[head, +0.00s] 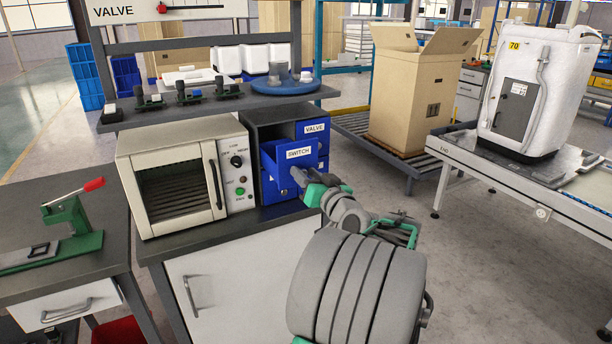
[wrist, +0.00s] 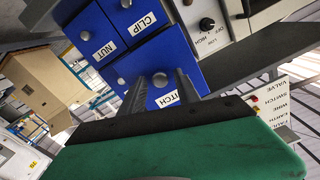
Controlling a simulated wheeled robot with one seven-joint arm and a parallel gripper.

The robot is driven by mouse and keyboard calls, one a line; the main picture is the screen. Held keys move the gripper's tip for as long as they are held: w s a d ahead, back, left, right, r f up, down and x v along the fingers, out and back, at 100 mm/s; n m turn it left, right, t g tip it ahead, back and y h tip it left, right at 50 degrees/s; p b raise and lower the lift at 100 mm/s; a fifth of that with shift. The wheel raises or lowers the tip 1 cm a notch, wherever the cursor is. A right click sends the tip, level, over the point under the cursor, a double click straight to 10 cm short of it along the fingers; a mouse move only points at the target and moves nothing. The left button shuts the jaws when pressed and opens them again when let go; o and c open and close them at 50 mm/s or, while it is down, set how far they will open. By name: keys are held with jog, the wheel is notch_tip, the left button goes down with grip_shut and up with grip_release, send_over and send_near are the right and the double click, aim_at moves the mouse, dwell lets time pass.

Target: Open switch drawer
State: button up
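The switch drawer (head: 310,158) is a blue front with a white SWITCH label, in the upper left of a dark cabinet. It stands out from the cabinet, partly open, with its side wall visible. In the wrist view the same drawer (wrist: 150,62) shows its label upside down and a round grey knob (wrist: 160,80). My gripper (head: 297,176) is at the drawer's front in the head view. In the wrist view my gripper (wrist: 161,78) has its two fingers apart, one on each side of the knob, with gaps visible. Contact with the drawer front cannot be told.
Blue VALVE (head: 314,128), CLIP (wrist: 125,18) and NUT (wrist: 90,45) drawers neighbour it. A cream oven (head: 176,180) stands left of the cabinet on the workbench. A shelf (head: 205,106) with parts runs above. A cardboard box (head: 405,100) and a conveyor (head: 580,190) are at right.

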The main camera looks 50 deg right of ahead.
jog(key=shift+o, duration=0.2)
jog(key=v, duration=0.8)
jog(key=shift+b, duration=0.45)
jog(key=shift+w, duration=0.1)
